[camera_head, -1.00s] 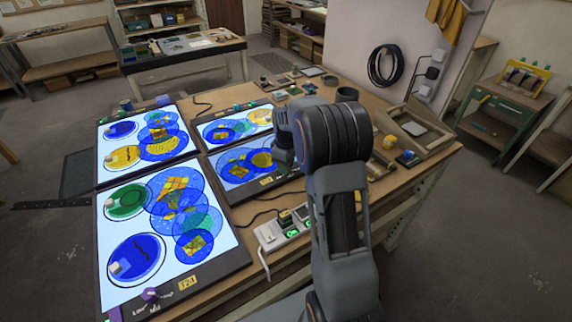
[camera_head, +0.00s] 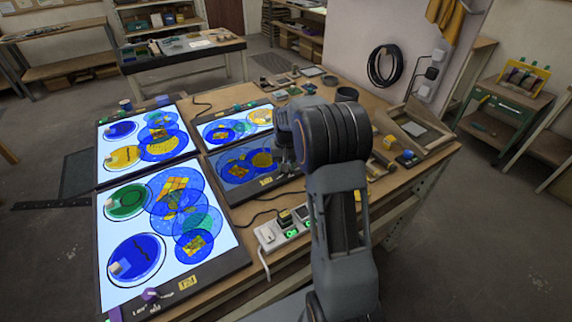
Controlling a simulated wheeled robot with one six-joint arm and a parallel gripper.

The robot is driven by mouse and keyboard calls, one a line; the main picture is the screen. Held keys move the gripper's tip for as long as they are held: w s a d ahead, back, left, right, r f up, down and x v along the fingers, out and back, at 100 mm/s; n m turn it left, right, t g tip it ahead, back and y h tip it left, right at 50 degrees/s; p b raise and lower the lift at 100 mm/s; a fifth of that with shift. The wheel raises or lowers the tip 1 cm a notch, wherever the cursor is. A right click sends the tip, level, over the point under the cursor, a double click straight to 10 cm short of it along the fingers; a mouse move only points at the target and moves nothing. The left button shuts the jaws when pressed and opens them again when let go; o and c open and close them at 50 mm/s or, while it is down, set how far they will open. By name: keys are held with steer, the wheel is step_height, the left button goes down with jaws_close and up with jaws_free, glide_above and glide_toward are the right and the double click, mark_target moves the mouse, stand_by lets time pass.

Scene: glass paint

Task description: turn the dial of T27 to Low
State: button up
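The middle-right light panel (camera_head: 232,172) is dimly lit, greyer than the other panels, with blue and yellow glass discs on it. A yellow tag (camera_head: 266,181) sits on its front edge, its text too small to read surely. My gripper (camera_head: 287,167) is at the right end of that front edge, pointing down. The dial there is hidden by my gripper and wrist. The fingers are small and dark, so I cannot tell whether they are open or shut.
A large bright panel (camera_head: 108,232) in front has a purple dial (camera_head: 150,294) and a yellow tag (camera_head: 187,283). Two more bright panels lie behind. A power strip (camera_head: 284,231) with green lights lies left of my arm. A wooden frame (camera_head: 420,131) is at the right.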

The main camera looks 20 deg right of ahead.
steer(key=m, duration=0.4)
steer(key=shift+r+m, duration=0.1)
steer(key=shift+m, duration=0.2)
steer(key=shift+d+m, duration=0.1)
steer(key=shift+m, duration=1.9)
steer(key=o, duration=0.9)
steer(key=shift+o, duration=0.2)
step_height(320, 180, up, 14)
